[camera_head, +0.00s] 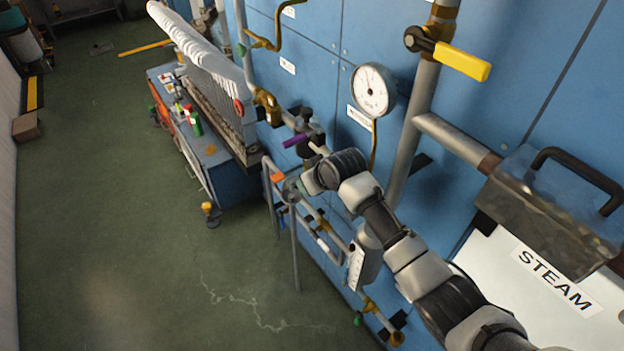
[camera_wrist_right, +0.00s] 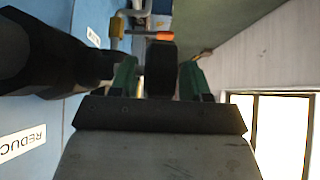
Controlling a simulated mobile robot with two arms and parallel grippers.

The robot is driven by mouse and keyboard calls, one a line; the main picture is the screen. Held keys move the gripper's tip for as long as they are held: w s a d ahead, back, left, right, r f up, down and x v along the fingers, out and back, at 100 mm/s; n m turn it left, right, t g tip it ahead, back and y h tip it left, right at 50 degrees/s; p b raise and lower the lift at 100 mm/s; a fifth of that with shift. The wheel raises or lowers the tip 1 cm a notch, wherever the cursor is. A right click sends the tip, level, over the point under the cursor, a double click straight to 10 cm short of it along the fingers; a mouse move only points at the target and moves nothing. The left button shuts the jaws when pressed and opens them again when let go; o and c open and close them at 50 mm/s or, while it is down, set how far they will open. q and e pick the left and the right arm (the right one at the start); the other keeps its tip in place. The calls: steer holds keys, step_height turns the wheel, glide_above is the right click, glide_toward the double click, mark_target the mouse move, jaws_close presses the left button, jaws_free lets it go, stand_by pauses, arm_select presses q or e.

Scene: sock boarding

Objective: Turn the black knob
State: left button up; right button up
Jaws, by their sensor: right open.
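In the right wrist view, a black block (camera_wrist_right: 160,68), which looks like the black knob, sits between the two green fingers of my right gripper (camera_wrist_right: 158,78). The fingers are apart on either side of it; I cannot tell whether they touch it. A large black stepped body (camera_wrist_right: 45,60) fills the left of that view, close to the left finger. In the head view my right arm reaches from the lower right to the pipework by the wall, with its gripper (camera_head: 312,150) close to a dark fitting and a purple handle (camera_head: 296,140). The knob is not clear there.
A pressure gauge (camera_head: 374,91) and a yellow-handled valve (camera_head: 462,61) are above my arm. A STEAM box (camera_head: 550,215) stands at right. A low pipe frame (camera_head: 295,245) and a blue bench (camera_head: 225,172) are nearby. The green floor (camera_head: 110,230) at left is mostly clear.

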steer(key=b+v, duration=0.1)
steer(key=v, duration=0.9)
steer(key=shift+s+r, duration=0.25)
steer(key=shift+d, duration=0.1)
